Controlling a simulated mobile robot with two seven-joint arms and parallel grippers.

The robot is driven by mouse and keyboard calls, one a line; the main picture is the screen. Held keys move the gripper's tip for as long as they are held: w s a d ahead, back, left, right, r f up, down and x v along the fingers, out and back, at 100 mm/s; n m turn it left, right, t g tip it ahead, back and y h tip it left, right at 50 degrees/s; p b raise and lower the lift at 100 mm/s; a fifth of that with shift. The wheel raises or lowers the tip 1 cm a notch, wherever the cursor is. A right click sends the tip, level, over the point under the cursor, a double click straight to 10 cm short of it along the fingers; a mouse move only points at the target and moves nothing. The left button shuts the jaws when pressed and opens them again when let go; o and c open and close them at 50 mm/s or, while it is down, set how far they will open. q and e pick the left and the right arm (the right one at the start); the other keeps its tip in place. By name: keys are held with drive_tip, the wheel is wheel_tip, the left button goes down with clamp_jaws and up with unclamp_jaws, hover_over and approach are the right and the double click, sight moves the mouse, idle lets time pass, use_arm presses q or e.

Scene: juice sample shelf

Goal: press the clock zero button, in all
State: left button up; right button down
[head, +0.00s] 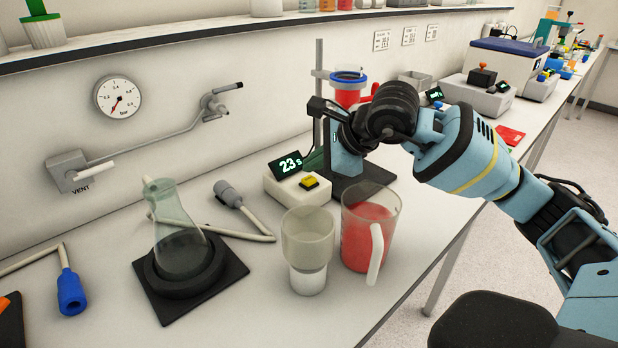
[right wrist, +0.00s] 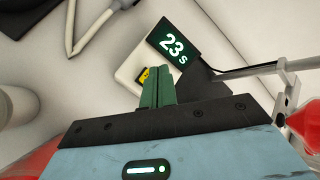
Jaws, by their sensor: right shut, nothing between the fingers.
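The clock (head: 291,188) is a white box with a dark display (head: 286,165) reading "23 s". Its yellow button (head: 309,183) is on top, near the front right. In the right wrist view the same display (right wrist: 173,46) reads "23 s", and the yellow button (right wrist: 145,76) is partly hidden by my fingers. My right gripper (right wrist: 158,88) is shut and empty, its green fingertips beside the button in that picture; I cannot tell if they touch it. My left gripper is not in view.
A clear cup (head: 307,240) and a jug of red juice (head: 369,232) stand in front of the clock. A stand with a red funnel (head: 347,92) is behind my right wrist. A flask (head: 178,235) sits in a black ring at left.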

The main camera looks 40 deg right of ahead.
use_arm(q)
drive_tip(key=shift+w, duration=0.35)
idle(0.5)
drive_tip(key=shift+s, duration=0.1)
use_arm(e)
drive_tip(key=shift+f, duration=0.1)
drive_tip(key=shift+f+b, duration=0.3)
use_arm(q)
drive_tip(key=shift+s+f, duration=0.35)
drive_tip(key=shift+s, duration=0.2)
